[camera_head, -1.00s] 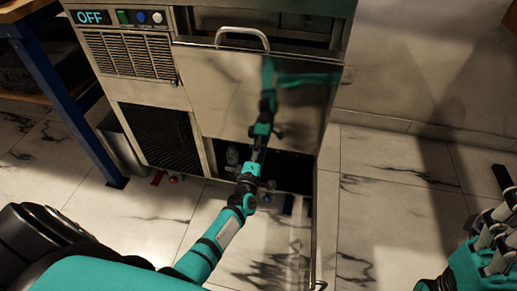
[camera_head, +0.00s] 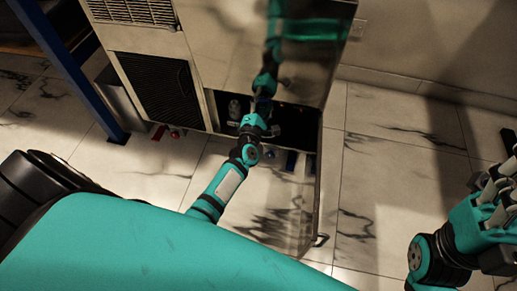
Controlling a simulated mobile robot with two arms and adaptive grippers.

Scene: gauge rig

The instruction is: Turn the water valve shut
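A steel appliance (camera_head: 225,62) has a dark opening low down, with pipe-like parts inside. A small blue lever-like part (camera_head: 291,160) shows at the opening's lower right. I cannot tell for sure which part is the water valve. My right gripper (camera_head: 492,188) is at the right edge, away from the appliance and partly cut off.
The steel panel mirrors my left arm. A blue table leg (camera_head: 72,68) and a grey bin (camera_head: 117,98) stand at the left. Marble floor (camera_head: 375,205) at the right is clear.

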